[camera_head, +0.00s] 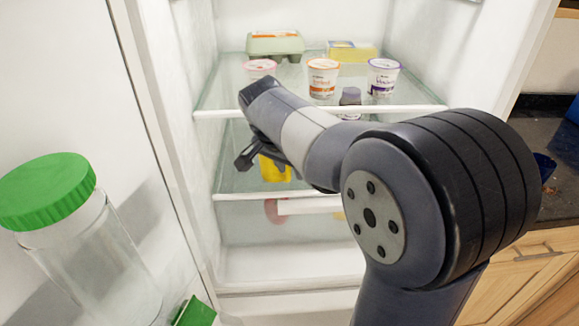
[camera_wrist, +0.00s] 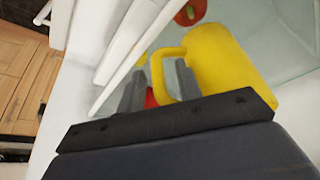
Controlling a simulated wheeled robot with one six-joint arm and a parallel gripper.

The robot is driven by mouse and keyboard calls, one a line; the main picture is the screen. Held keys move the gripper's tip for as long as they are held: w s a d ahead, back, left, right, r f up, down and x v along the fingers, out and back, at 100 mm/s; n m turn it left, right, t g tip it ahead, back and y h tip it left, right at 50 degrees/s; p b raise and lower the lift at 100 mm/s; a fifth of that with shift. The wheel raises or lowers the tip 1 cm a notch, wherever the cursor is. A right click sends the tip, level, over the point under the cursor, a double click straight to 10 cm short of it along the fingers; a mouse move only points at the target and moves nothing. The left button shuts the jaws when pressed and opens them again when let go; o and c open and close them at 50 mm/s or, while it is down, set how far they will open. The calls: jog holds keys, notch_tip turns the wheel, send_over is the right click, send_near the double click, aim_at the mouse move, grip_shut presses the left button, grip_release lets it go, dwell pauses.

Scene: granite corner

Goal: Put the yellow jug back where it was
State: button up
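The yellow jug (camera_head: 274,171) is inside the fridge at the level of the lower glass shelf, partly hidden by my arm in the head view. In the wrist view the jug (camera_wrist: 232,68) appears large, with its looped handle toward my gripper (camera_wrist: 158,88). My gripper's fingers are apart: one is outside the handle, the other shows within the loop. A gap with red behind it shows between the outer finger and the handle, so the fingers do not look closed on it. In the head view my gripper (camera_head: 256,155) is left of the jug's top.
The upper shelf (camera_head: 215,112) holds an egg carton (camera_head: 275,43), a yellow box (camera_head: 351,51), several tubs and a dark-capped bottle (camera_head: 350,97) shows near its front edge. A green-lidded jar (camera_head: 48,192) stands at the left. Red items (camera_wrist: 190,12) lie near the jug.

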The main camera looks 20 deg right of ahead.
dwell(0.4)
jog(key=shift+v, duration=0.8)
jog(key=s+a+b, duration=0.1)
jog(key=s+a, duration=0.7)
jog(key=shift+a+f, duration=0.25)
jog(key=shift+a, duration=0.15)
